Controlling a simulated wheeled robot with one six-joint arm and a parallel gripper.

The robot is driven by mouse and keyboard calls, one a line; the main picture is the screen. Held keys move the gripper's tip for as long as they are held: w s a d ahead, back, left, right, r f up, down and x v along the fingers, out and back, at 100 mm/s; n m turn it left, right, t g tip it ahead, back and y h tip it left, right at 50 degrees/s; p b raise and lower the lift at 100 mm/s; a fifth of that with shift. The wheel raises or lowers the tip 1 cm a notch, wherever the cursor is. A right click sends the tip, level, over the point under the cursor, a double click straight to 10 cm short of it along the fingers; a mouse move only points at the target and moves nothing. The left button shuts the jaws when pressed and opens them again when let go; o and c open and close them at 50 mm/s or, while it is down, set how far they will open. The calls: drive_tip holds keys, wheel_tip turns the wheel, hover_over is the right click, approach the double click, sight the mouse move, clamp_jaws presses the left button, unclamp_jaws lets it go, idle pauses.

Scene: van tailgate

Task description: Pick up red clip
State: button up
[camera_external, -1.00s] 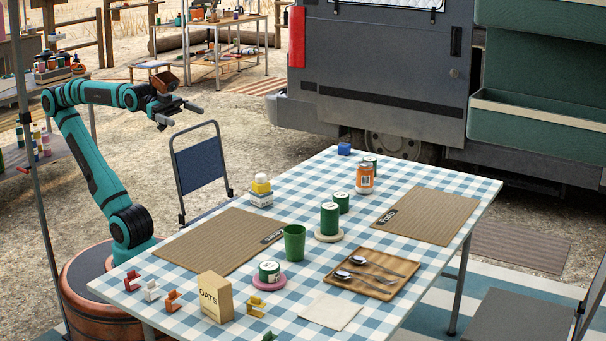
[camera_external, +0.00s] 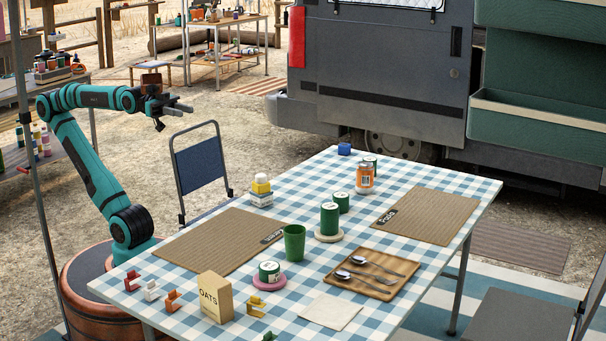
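The red clip (camera_external: 132,281) stands on the near left corner of the checked table (camera_external: 458,186). A white clip (camera_external: 151,290) and an orange clip (camera_external: 172,301) stand in a row to its right. My gripper (camera_external: 172,116) is raised well above and behind the red clip, beside the folding chair's top. Its two fingers are spread apart with nothing between them. Nothing hides the red clip.
An oats box (camera_external: 215,297) stands right of the clips, with a yellow clip (camera_external: 256,306) beyond it. A brown placemat (camera_external: 221,240) lies behind the clips. A folding chair (camera_external: 199,162) stands at the table's far left side.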

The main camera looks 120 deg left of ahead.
drive_tip(key=w+d+f+m+g+h, duration=0.2)
drive_tip(key=w+d+f+m+g, duration=0.15)
drive_tip(key=w+d, duration=0.3)
drive_tip(key=m+g+y, duration=0.2)
drive_tip(key=m+g, duration=1.2)
drive_tip(key=m, duration=0.1)
hover_over(130, 272)
wheel_tip(130, 272, down, 17)
drive_tip(key=f, duration=1)
drive_tip(key=shift+s+a+f, duration=0.1)
drive_tip(key=shift+a+f, duration=0.1)
drive_tip(key=shift+f, duration=0.2)
drive_tip(key=shift+d+f, duration=0.2)
drive_tip(key=shift+f, duration=2.45)
clamp_jaws()
